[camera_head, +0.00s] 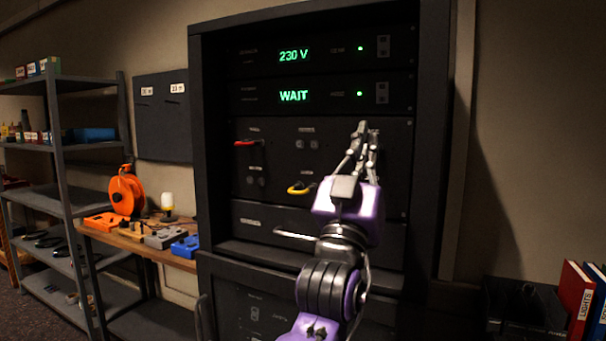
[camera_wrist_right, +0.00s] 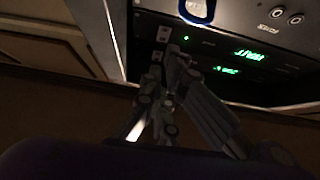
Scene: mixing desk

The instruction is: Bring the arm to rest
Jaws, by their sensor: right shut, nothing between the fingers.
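My right arm, purple and black, reaches up in front of the dark equipment rack (camera_head: 205,190) in the head view. Its gripper (camera_head: 364,130) is shut and empty, fingers pointing up before the right part of the socket panel. In the right wrist view the shut fingers (camera_wrist_right: 172,60) show close together, with nothing between them. My left gripper is not in view.
The rack displays read 230 V (camera_head: 293,56) and WAIT (camera_head: 293,96). A red plug lead (camera_head: 248,143) and a yellow one (camera_head: 300,189) sit on the panel. A wooden bench (camera_head: 150,247) with an orange cable reel (camera_head: 126,192) stands left; binders (camera_head: 577,300) stand lower right.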

